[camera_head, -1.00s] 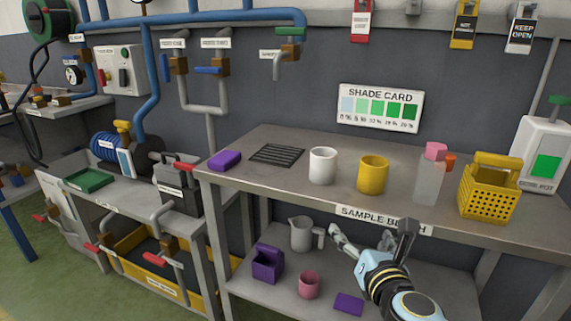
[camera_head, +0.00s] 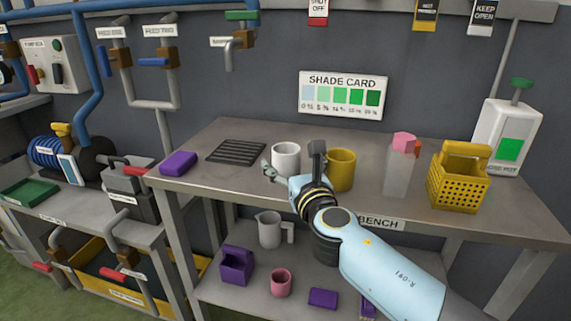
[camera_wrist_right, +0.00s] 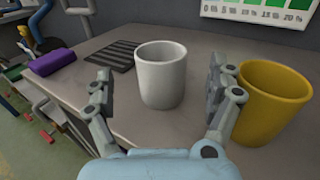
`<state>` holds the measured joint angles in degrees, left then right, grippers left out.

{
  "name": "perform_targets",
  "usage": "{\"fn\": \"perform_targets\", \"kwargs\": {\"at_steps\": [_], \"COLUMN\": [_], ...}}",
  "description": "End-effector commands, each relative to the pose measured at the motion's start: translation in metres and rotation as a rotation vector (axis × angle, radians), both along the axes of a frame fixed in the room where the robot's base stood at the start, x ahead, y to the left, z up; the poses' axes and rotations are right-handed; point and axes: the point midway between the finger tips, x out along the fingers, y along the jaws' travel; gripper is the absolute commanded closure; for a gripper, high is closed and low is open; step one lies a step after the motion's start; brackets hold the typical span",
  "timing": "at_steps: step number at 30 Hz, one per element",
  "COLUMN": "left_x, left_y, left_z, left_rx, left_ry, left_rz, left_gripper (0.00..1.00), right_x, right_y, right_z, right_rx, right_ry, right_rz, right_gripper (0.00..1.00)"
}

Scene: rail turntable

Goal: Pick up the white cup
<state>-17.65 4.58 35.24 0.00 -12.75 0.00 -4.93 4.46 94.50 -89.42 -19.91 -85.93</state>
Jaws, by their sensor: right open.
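The white cup (camera_head: 285,156) stands upright on the upper bench top, left of the yellow cup (camera_head: 342,171). In the right wrist view the white cup (camera_wrist_right: 161,76) stands ahead, lying between the lines of my two open fingers. My right gripper (camera_head: 292,171) is in front of the white cup in the head view, and it is open and empty. In the wrist view its fingers (camera_wrist_right: 158,98) are spread wide, and the right finger is close beside the yellow cup (camera_wrist_right: 274,98). My left gripper is not in view.
A dark grate (camera_head: 236,152) and a purple block (camera_head: 178,163) are on the bench left of the cups. A translucent container (camera_head: 396,175) and a yellow basket (camera_head: 457,186) stand to the right. The lower shelf holds a grey jug (camera_head: 269,230) and a pink cup (camera_head: 281,283).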

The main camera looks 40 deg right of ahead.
Motion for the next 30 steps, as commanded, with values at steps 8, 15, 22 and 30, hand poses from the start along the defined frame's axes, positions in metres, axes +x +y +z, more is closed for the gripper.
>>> {"fn": "perform_targets", "kwargs": {"at_steps": [8, 15, 22, 30], "left_x": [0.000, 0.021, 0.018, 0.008], "left_y": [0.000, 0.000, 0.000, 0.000], "left_z": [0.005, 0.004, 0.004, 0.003], "left_rx": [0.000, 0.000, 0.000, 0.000], "left_ry": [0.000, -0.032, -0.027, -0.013], "left_rz": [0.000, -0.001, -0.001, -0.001], "left_gripper": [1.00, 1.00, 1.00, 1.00], "right_x": [0.033, 0.052, 0.052, 0.051], "right_y": [-0.013, -0.019, -0.019, -0.019], "right_z": [0.006, 0.004, 0.004, 0.004], "right_rx": [-0.001, 0.000, 0.000, 0.000], "right_ry": [-0.001, 0.001, 0.001, 0.001], "right_rz": [0.000, 0.000, 0.000, 0.000], "right_gripper": [0.11, 0.11, 0.17, 0.52]}}
